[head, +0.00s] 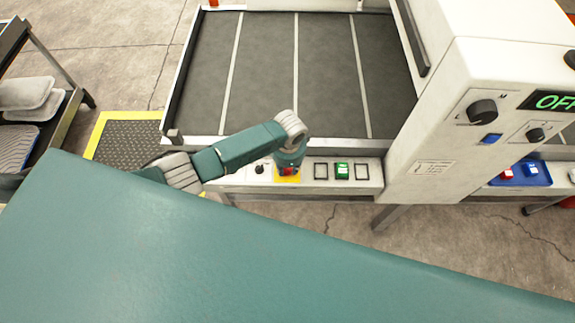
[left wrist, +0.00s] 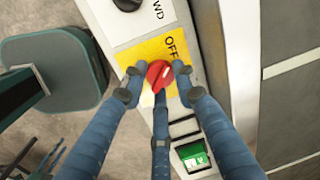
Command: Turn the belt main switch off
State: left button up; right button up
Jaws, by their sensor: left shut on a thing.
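The belt main switch is a red knob (left wrist: 160,74) on a yellow plate (left wrist: 134,56) in the left wrist view. The word OFF is printed near the plate's edge, and a small pale mark shows on the knob. In the head view the yellow plate (head: 290,179) sits on the front panel of the conveyor, with the knob mostly hidden by my gripper. My left gripper (left wrist: 157,71) is shut on the knob, its fingertips at both sides and a third finger below. My right gripper is not in view.
A black knob (left wrist: 127,4) and a green button (left wrist: 193,156) flank the switch. The belt (head: 265,80) lies behind the panel (head: 374,175). A white machine (head: 430,140) with knobs and a green OFF display (head: 556,101) stands right. A rack (head: 66,105) stands left.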

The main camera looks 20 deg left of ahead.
aim_at(288, 173)
pick_arm(q)
jog(key=shift+w+a, duration=0.1)
dwell(0.4)
jog(key=o, duration=1.1)
jog(key=shift+o, duration=0.2)
jog(key=shift+r, duration=0.1)
jog(key=shift+r, duration=0.25)
notch_tip(288, 173, up, 11)
jog(key=s, duration=0.1)
jog(key=shift+s+d+r, duration=0.15)
jog(key=shift+d, duration=0.1)
jog(key=shift+d, duration=0.1)
